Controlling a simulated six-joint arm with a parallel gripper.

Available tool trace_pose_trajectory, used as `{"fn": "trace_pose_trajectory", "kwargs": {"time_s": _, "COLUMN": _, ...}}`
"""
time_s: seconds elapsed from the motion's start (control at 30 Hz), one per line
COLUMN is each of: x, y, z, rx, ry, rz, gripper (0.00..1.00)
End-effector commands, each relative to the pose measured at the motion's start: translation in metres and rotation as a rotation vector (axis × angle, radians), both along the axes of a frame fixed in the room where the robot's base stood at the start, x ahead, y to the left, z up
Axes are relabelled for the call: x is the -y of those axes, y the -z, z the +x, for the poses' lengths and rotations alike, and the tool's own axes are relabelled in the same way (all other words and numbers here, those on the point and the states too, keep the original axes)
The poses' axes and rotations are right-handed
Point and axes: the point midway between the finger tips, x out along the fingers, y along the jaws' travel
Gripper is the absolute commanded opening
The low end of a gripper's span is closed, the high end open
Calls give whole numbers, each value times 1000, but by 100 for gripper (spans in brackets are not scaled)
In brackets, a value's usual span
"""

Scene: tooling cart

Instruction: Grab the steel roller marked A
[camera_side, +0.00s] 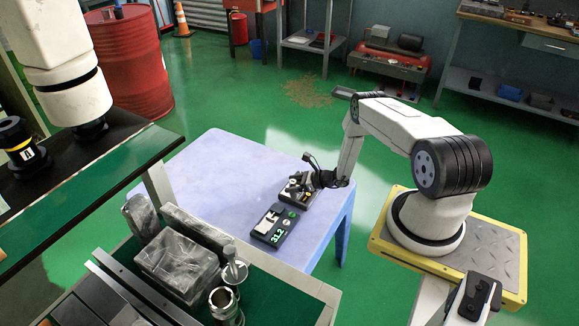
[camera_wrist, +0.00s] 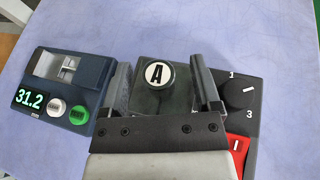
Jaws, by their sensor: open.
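The roller marked A shows in the wrist view as a round end face (camera_wrist: 157,75) with a black letter on white and a dark rim. It sits at a dark, glossy block, and its length and steel body cannot be made out. My gripper (camera_wrist: 160,66) is open, with one finger left and one finger right of the A face. Gaps show on both sides, so the fingers look apart from the roller. In the side view my gripper (camera_side: 316,178) is low over the blue-lilac table, at the small device there. The roller cannot be told apart in that view.
A dark meter reading 31.2 (camera_wrist: 62,88) stands close left of my gripper. A black box with a dial (camera_wrist: 238,92) and red switch is close right. The lilac table (camera_side: 220,165) is mostly clear. A cart with metal blocks (camera_side: 178,262) stands in front.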

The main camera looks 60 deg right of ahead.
Motion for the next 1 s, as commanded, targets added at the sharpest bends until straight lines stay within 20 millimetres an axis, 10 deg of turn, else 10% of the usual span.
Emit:
{"fn": "trace_pose_trajectory", "kwargs": {"time_s": 0.53, "x": -1, "y": 1, "z": 2, "rx": 0, "ry": 0, "rz": 1, "gripper": 81}}
{"fn": "trace_pose_trajectory", "kwargs": {"time_s": 0.8, "x": -1, "y": 1, "z": 2, "rx": 0, "ry": 0, "rz": 1, "gripper": 0}}
{"fn": "trace_pose_trajectory", "kwargs": {"time_s": 1.0, "x": -1, "y": 0, "z": 2, "rx": 1, "ry": 0, "rz": 0, "gripper": 0}}
